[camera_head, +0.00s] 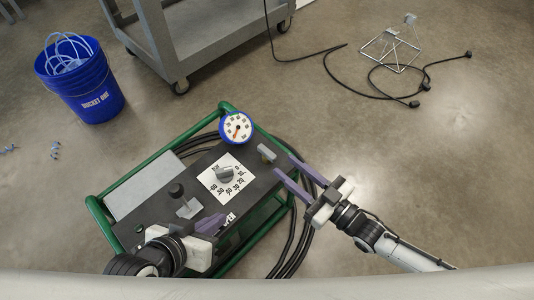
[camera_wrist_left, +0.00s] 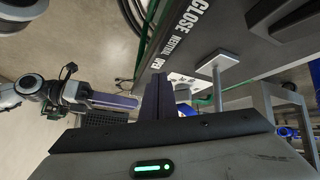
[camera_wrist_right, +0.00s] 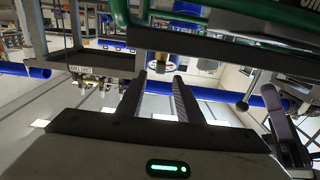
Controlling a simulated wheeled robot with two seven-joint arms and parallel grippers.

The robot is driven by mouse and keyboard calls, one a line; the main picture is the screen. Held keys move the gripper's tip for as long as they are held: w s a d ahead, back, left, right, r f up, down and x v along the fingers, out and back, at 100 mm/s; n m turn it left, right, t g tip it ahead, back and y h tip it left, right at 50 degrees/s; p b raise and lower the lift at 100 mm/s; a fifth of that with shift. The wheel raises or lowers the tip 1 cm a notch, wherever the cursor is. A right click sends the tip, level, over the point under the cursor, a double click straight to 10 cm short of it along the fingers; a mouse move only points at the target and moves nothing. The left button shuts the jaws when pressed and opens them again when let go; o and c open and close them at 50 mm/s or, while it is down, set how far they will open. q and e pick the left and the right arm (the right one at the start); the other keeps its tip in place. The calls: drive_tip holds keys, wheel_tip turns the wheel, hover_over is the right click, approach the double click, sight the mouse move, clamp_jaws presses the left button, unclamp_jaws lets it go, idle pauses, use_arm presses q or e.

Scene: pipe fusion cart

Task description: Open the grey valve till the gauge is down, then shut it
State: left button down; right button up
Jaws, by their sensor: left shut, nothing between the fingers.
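The grey valve (camera_head: 267,153) is a small grey handle at the right edge of the cart's dark panel. The gauge (camera_head: 237,128) has a blue rim and white face. Its reddish needle points down-left; its reading is too small to tell. My right gripper (camera_head: 283,166) is open and empty, its fingers pointing at the valve from the right, apart from it. A brass fitting (camera_wrist_right: 181,59) shows beyond its fingertips in the right wrist view. My left gripper (camera_head: 222,219) is shut and empty over the panel's front edge, beside the grey lever (camera_head: 188,207).
A green tube frame (camera_head: 150,164) surrounds the panel. Black hoses (camera_head: 290,240) hang at its right. A blue bucket (camera_head: 85,90), a grey trolley (camera_head: 195,35) and a wire stand (camera_head: 391,48) stand behind.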

sight(267, 151)
use_arm(q)
drive_tip(key=shift+w+d+f+m+b, duration=0.1)
drive_tip(key=shift+d+f+m+b, duration=0.2)
drive_tip(key=shift+d+f+b, duration=0.5)
use_arm(e)
drive_tip(key=x, duration=0.7)
drive_tip(key=shift+w+a+f, duration=0.15)
use_arm(q)
drive_tip(key=shift+a+r+h+b, duration=0.15)
drive_tip(key=shift+r+h+b, duration=0.15)
drive_tip(key=shift+r+h, duration=0.15)
use_arm(e)
drive_tip(key=shift+w+a, duration=0.35)
